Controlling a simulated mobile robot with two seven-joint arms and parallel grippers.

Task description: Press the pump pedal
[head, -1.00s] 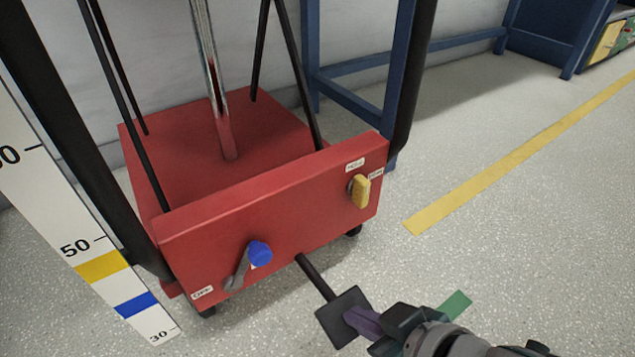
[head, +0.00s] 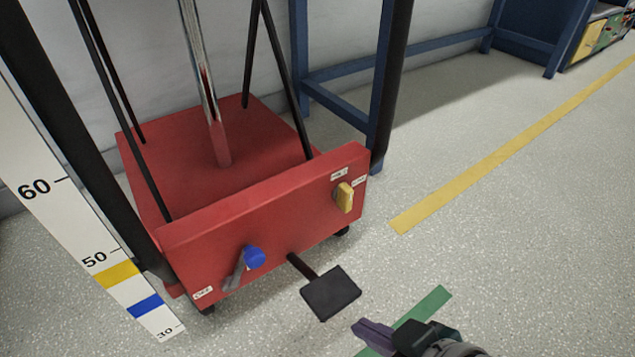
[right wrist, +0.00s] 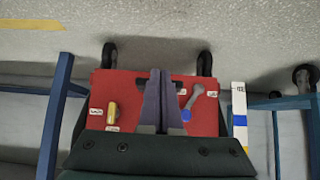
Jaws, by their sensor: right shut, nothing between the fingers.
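The pump pedal (head: 331,293) is a dark flat plate on a short black rod. It sticks out from the front of the red base (head: 265,228), low over the floor. My right gripper (head: 364,328) is shut and empty, with its purple fingers just to the lower right of the pedal in the head view, apart from it. My left gripper is not in view.
The red base carries a blue-knobbed lever (head: 253,258) and a yellow knob (head: 344,197). A white scale board (head: 75,230) stands at the left. A blue frame (head: 345,105) is behind. Yellow tape (head: 500,155) and a green strip (head: 428,304) mark the open floor at right.

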